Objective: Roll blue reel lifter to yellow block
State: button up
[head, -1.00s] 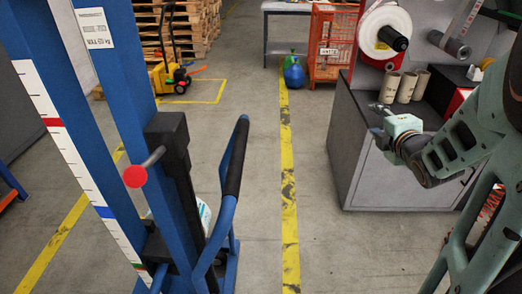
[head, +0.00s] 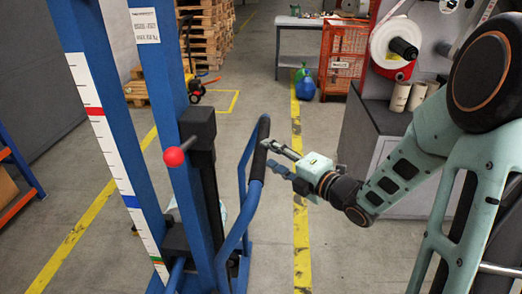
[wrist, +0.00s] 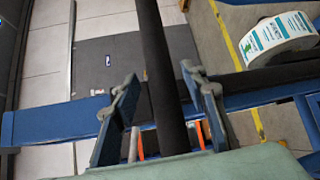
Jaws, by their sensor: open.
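The blue reel lifter (head: 150,95) stands at the left in the head view. It has twin blue uprights, a red-knobbed lever and a push handle with a black grip (head: 259,148). My gripper (head: 274,157) is open at the right side of this handle. In the wrist view my gripper (wrist: 160,82) has one finger on each side of the black grip (wrist: 155,45); I cannot tell whether either touches it. A labelled reel (wrist: 278,38) shows beside the lifter's blue parts. No yellow block can be clearly told apart; the lifter hides some of the floor behind it.
A yellow floor line (head: 301,210) runs down the middle. A grey cabinet (head: 365,145) with rolls stands at the right. A shelf edge (head: 18,170) is at far left.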

aim_at(262, 150)
jog(key=shift+x, duration=2.3)
grip_shut()
